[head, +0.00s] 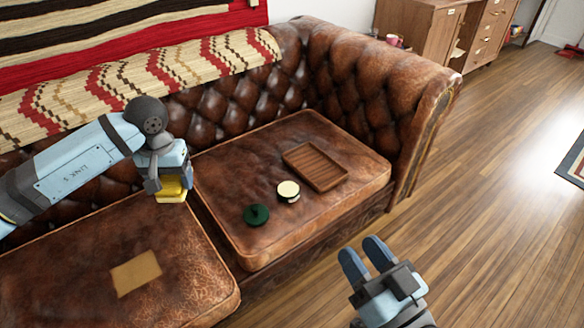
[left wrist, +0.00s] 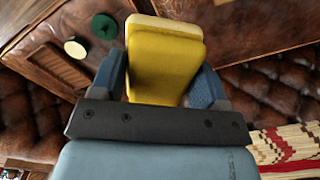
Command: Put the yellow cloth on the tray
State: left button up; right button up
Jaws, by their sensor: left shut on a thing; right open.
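The yellow cloth (head: 172,188) is a folded block held in my left gripper (head: 168,176), above the left part of the sofa. In the left wrist view the cloth (left wrist: 165,62) sits between the two blue fingers of the left gripper (left wrist: 165,85). The brown wooden tray (head: 315,166) lies on the right sofa cushion, to the right of the left gripper and apart from it. The tray (left wrist: 62,62) also shows at the left of the left wrist view. My right gripper (head: 367,256) is open and empty in front of the sofa, over the floor.
A dark green object (head: 256,215) and a round cream-topped object (head: 288,190) lie on the right cushion near the tray. A flat tan square (head: 136,273) lies on the left cushion. The sofa's padded arm (head: 400,85) rises beyond the tray. The floor (head: 490,190) at right is mostly clear.

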aim_at(314, 167)
jog(key=i+l, duration=0.3)
jog(key=i+l+u, duration=0.1)
jog(key=i+l, duration=0.15)
jog(key=l, duration=0.25)
jog(key=i+l, duration=0.3)
jog(key=i+l+u, duration=0.1)
jog(key=i+l, duration=0.15)
jog(key=l, duration=0.3)
